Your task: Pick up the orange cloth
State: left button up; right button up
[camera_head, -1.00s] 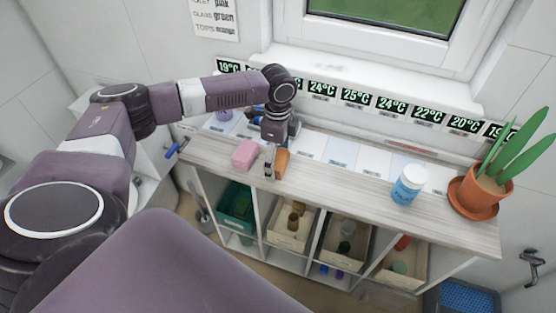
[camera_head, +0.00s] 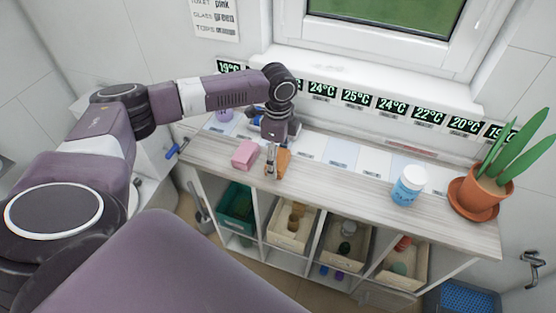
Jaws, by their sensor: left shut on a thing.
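The orange cloth (camera_head: 284,161) is on the wooden shelf top, to the right of a pink block-like piece. My left gripper (camera_head: 271,173) points down at the cloth's left side and is shut on it. The fingers hide part of the cloth's left edge. The cloth looks bunched at the fingers, and I cannot tell whether it is clear of the shelf. My right gripper is not in view.
The pink piece (camera_head: 244,154) lies close left of my gripper. A blue-and-white jar (camera_head: 408,185) and a potted plant (camera_head: 484,193) stand to the right on the shelf top (camera_head: 340,190). Temperature displays (camera_head: 356,97) line the wall behind. Bins with items sit below.

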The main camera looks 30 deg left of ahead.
aim_at(278, 158)
pick_arm(q)
notch_tip(278, 158, up, 20)
jog(key=b, duration=0.2)
jog(key=shift+f+b, duration=0.25)
jog(key=shift+b, duration=0.1)
